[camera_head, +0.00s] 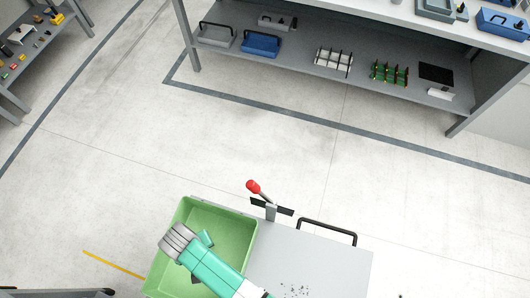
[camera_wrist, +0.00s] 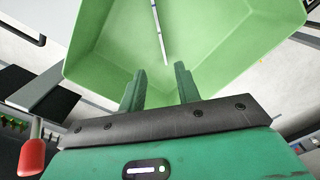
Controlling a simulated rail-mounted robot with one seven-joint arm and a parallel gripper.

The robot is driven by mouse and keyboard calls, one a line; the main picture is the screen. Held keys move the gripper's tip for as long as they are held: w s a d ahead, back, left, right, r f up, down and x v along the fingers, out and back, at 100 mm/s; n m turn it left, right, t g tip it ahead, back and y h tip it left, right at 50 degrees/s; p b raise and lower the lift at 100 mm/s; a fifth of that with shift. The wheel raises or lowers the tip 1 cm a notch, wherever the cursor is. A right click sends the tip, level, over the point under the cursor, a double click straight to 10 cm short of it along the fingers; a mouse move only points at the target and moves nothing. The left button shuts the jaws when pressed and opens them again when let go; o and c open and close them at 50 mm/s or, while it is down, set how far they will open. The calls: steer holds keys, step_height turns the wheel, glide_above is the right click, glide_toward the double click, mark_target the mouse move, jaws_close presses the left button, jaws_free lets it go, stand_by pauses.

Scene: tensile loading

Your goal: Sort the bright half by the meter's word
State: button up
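A light green bin (camera_head: 230,222) stands at the bottom middle of the head view, and its inside fills the wrist view (camera_wrist: 90,45). A thin bright metal strip (camera_wrist: 157,30) lies on the bin floor in the wrist view, with a faint break or joint partway along it. I cannot tell whether it is one piece or two. My gripper (camera_wrist: 159,70) is over the bin, its two green fingers apart with nothing between them. The strip lies beyond the fingertips and appears apart from them. In the head view my arm hides part of the bin. No meter reading is legible.
A red-knobbed lever (camera_head: 253,187) stands beside the bin, next to a grey surface (camera_head: 310,268) with a black handle (camera_head: 328,228). A bench (camera_head: 290,52) behind carries a blue box (camera_head: 261,44), a white rack (camera_head: 333,62) and a green rack (camera_head: 389,73). The floor between is clear.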

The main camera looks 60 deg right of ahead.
step_height(320, 180, up, 8)
steer(key=p, duration=0.1)
steer(key=shift+p, duration=0.4)
steer(key=shift+f, duration=0.1)
steer(key=w+r+n+t, duration=0.1)
steer(key=w+r+t, duration=0.35)
steer(key=r, duration=0.65)
steer(key=w+r+t, duration=0.4)
steer(key=w+r, duration=0.2)
steer(key=r, duration=0.5)
steer(key=w+r+n+t, duration=0.1)
steer(key=w+r+t, duration=0.35)
steer(key=r, duration=0.65)
steer(key=s+r+n+t+p, duration=0.1)
steer(key=s+r+t, duration=0.35)
steer(key=r, duration=0.95)
steer(key=s+r+n+t+p, duration=0.15)
steer(key=s+r+t, duration=0.35)
steer(key=r, duration=0.9)
steer(key=s+r+t+p, duration=0.25)
steer(key=s+r, duration=0.45)
steer(key=r, duration=0.7)
step_height(320, 180, up, 13)
steer(key=p, duration=1.3)
steer(key=shift+w+a+r, duration=0.15)
steer(key=shift+w, duration=0.25)
